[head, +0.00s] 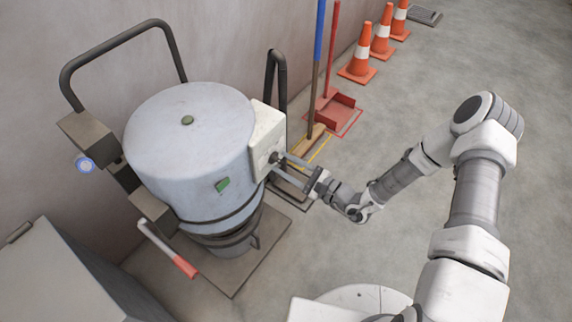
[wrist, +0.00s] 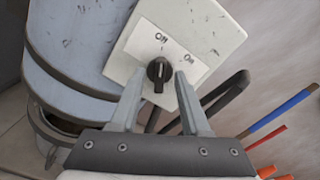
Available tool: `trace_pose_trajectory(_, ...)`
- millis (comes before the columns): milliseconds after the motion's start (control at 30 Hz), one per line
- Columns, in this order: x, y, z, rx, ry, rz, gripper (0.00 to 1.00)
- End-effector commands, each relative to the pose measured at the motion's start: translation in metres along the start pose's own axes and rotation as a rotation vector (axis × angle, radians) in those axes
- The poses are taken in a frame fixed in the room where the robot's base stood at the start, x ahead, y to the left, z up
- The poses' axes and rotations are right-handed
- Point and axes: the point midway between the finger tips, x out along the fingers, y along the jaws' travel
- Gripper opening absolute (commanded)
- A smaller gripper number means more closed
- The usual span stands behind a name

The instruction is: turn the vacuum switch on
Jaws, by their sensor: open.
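The vacuum switch is a black rotary knob (wrist: 159,71) on a white label plate on the pale switch box (wrist: 208,25). The label reads "Off" above the knob and "On" to its upper right. The knob's grip stands about upright in the wrist view, its upper end toward "Off". In the head view the switch box (head: 266,130) is on the right side of the grey-blue drum. My gripper (head: 279,164) is open in front of the knob. In the wrist view its fingers (wrist: 160,78) stand on either side of the knob, with gaps showing; contact cannot be seen.
The drum (head: 185,140) stands on a base plate with a black tube handle (head: 277,75) behind the switch box. A red-tipped lever (head: 183,265) juts out at the front. Brooms and orange cones (head: 360,55) line the wall. Floor on the right is clear.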

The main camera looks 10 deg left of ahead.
Motion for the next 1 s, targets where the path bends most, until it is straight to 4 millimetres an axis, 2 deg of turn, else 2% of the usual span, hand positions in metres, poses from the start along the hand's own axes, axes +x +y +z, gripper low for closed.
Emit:
trace_pose_trajectory(200, 0.0005, -0.0002, 0.0002, 0.000, 0.000, 0.000, 0.46)
trace_pose_trajectory(267, 0.0004, -0.0002, 0.0002, 0.000, 0.000, 0.000, 0.37)
trace_pose_trajectory(467, 0.0002, -0.0002, 0.0001, 0.000, 0.000, 0.000, 0.01)
trace_pose_trajectory(1000, 0.0000, -0.0007, 0.0008, 0.043, 0.000, -0.001, 0.00)
